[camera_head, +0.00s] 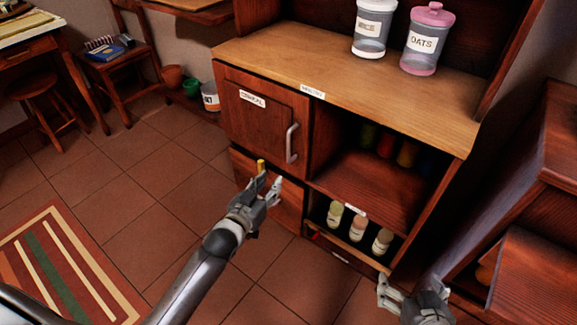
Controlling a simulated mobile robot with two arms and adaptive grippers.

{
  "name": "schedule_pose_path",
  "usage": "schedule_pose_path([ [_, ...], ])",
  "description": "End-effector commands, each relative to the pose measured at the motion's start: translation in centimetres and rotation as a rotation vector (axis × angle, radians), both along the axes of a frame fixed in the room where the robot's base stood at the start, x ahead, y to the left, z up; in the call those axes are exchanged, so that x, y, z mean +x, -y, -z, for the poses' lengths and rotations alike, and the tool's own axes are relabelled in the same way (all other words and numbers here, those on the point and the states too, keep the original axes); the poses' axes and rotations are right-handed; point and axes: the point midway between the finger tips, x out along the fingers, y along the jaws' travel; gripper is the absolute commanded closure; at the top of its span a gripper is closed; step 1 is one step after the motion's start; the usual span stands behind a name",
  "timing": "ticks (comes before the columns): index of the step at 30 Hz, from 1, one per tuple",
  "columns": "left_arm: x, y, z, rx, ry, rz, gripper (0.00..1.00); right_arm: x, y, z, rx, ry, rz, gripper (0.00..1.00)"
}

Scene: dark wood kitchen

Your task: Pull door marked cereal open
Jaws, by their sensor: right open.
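The door marked cereal (255,125) is a dark wood panel at the left of the cabinet, with a white label near its top. It is shut. Its metal bar handle (291,143) is upright near the door's right edge. My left gripper (268,181) is in front of the cabinet, below and left of the handle in the picture. My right gripper (384,290) is low at the right, open and empty, in front of the lower shelf.
The open shelf (365,185) right of the door holds jars at its back. Several small jars (357,228) stand on the lower shelf. Canisters (427,40) stand on the counter (300,60). Another wooden unit (545,215) is close on the right.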

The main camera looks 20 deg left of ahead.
Motion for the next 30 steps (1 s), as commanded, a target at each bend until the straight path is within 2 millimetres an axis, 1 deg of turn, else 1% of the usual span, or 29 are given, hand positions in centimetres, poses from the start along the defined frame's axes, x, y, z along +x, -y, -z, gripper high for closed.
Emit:
schedule_pose_path([
  [1,0.4,0.1,-0.1,-0.006,0.044,0.005,0.68,0.0,0.0,0.1,0.007,0.031,0.0,0.08],
  [3,0.6,0.3,-1.5,-0.014,0.09,0.011,0.68,-0.1,0.0,-1.2,0.012,0.062,0.0,0.08],
  [6,0.8,0.5,-3.0,-0.022,0.136,0.018,0.68,-0.4,0.0,-2.5,0.018,0.091,0.0,0.08],
  [10,0.9,0.6,-4.2,-0.027,0.165,0.022,0.68,-0.5,0.0,-3.6,0.023,0.114,-0.001,0.08],
  [14,1.6,0.7,-4.4,-0.029,0.17,0.022,0.68,-0.1,-0.2,-4.4,0.033,0.152,-0.004,0.08],
  [17,2.6,0.9,-4.4,-0.028,0.17,0.022,0.68,0.6,-0.5,-5.3,0.047,0.21,-0.008,0.08],
  [24,5.6,1.4,-4.3,-0.028,0.168,0.022,0.68,2.2,-1.4,-8.6,0.093,0.4,-0.02,0.08],
  [30,7.9,1.7,-4.3,-0.029,0.169,0.022,0.68,2.9,-2.1,-11.6,0.134,0.561,-0.029,0.08],
])
